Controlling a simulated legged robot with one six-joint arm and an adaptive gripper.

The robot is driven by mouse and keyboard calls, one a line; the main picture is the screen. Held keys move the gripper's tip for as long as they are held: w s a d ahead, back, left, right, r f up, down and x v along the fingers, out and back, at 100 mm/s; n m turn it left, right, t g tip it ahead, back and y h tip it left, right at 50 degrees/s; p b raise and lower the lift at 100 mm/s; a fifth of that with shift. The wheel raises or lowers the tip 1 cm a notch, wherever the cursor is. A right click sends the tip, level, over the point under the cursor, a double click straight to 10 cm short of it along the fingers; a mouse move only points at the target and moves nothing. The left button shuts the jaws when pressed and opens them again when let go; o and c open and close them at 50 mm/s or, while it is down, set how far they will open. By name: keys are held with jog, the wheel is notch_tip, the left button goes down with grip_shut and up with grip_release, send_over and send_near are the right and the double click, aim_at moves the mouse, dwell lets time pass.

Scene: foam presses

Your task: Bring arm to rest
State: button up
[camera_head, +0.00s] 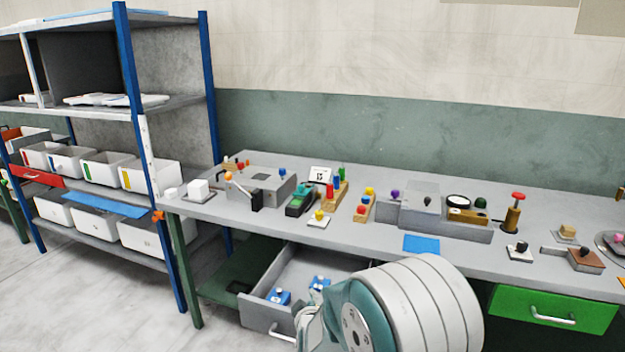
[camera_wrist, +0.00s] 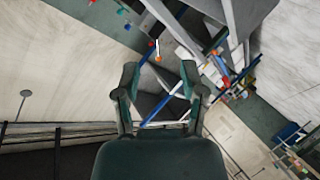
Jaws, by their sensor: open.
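My gripper (camera_wrist: 160,76) shows in the wrist view with its two dark green fingers spread apart and nothing between them. Beyond the fingers lie the shelf rack and floor, seen tilted and at a distance. In the head view my arm's white and teal link fills the lower middle, in front of the bench (camera_head: 345,223). A teal part of my arm shows at its left, near the open drawer (camera_head: 262,314). I cannot make out the fingertips there. The arm hides part of the drawer and the bench's front edge.
The drawer sticks out below the bench and holds blue blocks (camera_head: 279,297). A closed green drawer (camera_head: 553,312) is at the right. Presses, pegs and small blocks stand on the bench. A blue-posted shelf rack (camera_head: 136,105) with white bins stands at the left. Floor at lower left is clear.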

jog(key=s+d+r+m+g, duration=0.45)
jog(key=s+d+r, duration=0.45)
jog(key=s+r, duration=0.35)
jog(key=s+d+r+m+g+h, duration=0.1)
jog(key=s+d+m+g, duration=0.1)
jog(key=s, duration=0.8)
jog(key=s+d+r+m+g, duration=0.1)
jog(key=s+d+m, duration=0.3)
jog(key=s, duration=0.7)
jog(key=shift+s+d+r+g+h, duration=0.35)
jog(key=shift+d+r, duration=0.35)
jog(key=shift+d, duration=0.3)
jog(key=shift+w, duration=0.15)
